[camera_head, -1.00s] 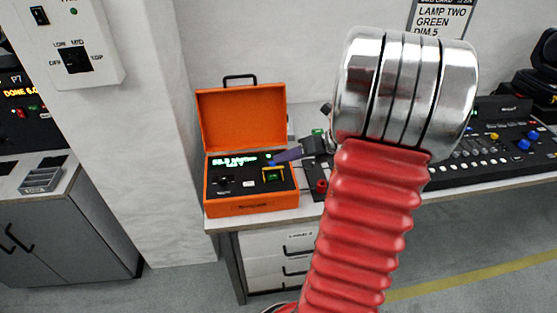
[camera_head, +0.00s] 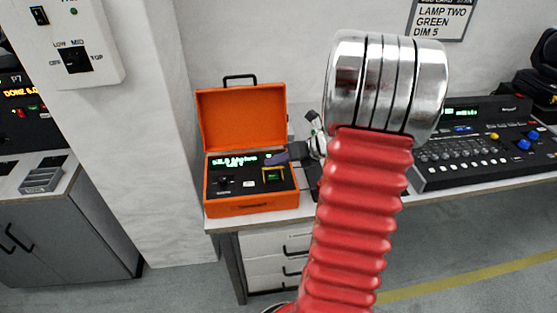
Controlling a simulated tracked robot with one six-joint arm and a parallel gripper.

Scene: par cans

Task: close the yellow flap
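The yellow flap (camera_head: 274,168) shows as a small yellow frame around a green-lit part on the right of the orange case's panel. It is too small and too close under my gripper to tell its exact angle. My gripper (camera_head: 273,158) reaches in from the right, its dark finger just above and behind the yellow frame. I cannot tell whether it touches the flap. Only one finger shape can be made out, so its opening is unclear. The orange case (camera_head: 250,207) stands with its lid (camera_head: 242,115) up. My red arm hides part of the bench.
A mixing desk (camera_head: 480,145) with knobs stands to the right on the bench. A wall panel with a rotary switch (camera_head: 77,60) hangs at upper left. A white pillar (camera_head: 150,130) stands left of the case. A sign (camera_head: 440,18) is on the back wall.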

